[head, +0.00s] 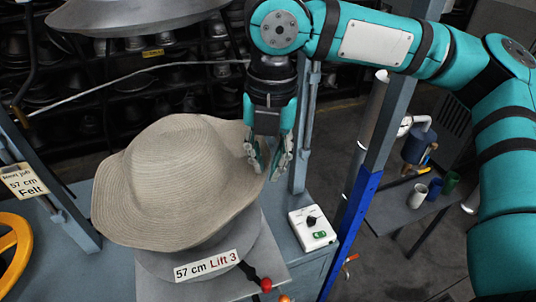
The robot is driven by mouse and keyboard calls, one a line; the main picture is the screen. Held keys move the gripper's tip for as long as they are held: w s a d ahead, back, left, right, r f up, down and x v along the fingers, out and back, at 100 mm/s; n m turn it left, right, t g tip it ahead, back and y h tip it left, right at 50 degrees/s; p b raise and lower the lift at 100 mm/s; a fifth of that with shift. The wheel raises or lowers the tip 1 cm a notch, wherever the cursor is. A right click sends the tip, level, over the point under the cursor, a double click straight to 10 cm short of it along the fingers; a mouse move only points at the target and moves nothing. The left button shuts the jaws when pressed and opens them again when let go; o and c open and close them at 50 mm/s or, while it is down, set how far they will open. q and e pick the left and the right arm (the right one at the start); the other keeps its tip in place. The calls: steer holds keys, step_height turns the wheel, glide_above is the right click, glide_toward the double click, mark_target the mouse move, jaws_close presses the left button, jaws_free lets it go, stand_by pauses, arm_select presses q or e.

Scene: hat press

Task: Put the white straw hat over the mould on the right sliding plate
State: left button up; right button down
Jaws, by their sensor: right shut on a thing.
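The pale straw hat (180,170), off-white to beige with a wide wavy brim, is at left centre in the head view. It is tilted above a grey metal mould (155,264), whose lower part shows under the front of the brim. The hat hides the mould's crown, so I cannot tell how far it is seated. My right gripper (266,166) points down at the hat's right side, shut on the brim edge. The grey sliding plate (280,276) shows in part below the mould. My left gripper is not in view.
A label (208,266) reads "57 cm Lift 3". A white control box (312,228) is to the right, near a blue-grey post (359,205). A metal dome (130,14) hangs above, and a yellow wheel (18,245) is at left.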

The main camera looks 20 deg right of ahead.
steer(key=shift+s+r, duration=0.1)
steer(key=shift+s, duration=0.1)
steer(key=shift+f, duration=0.2)
steer(key=shift+f+b, duration=0.7)
steer(key=shift+f, duration=0.1)
steer(key=shift+d+f+y+b, duration=0.1)
steer(key=shift+f+y+b, duration=0.4)
steer(key=shift+f+b, duration=0.5)
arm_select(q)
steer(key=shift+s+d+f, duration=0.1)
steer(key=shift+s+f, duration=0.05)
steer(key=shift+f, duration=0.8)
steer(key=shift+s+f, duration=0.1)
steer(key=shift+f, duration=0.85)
arm_select(e)
steer(key=shift+f+t, duration=0.3)
steer(key=shift+f, duration=0.45)
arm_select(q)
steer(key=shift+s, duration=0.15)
arm_select(e)
steer(key=shift+f, duration=0.1)
arm_select(q)
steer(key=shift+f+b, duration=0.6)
steer(key=shift+b, duration=0.2)
arm_select(e)
steer(key=shift+f, duration=2)
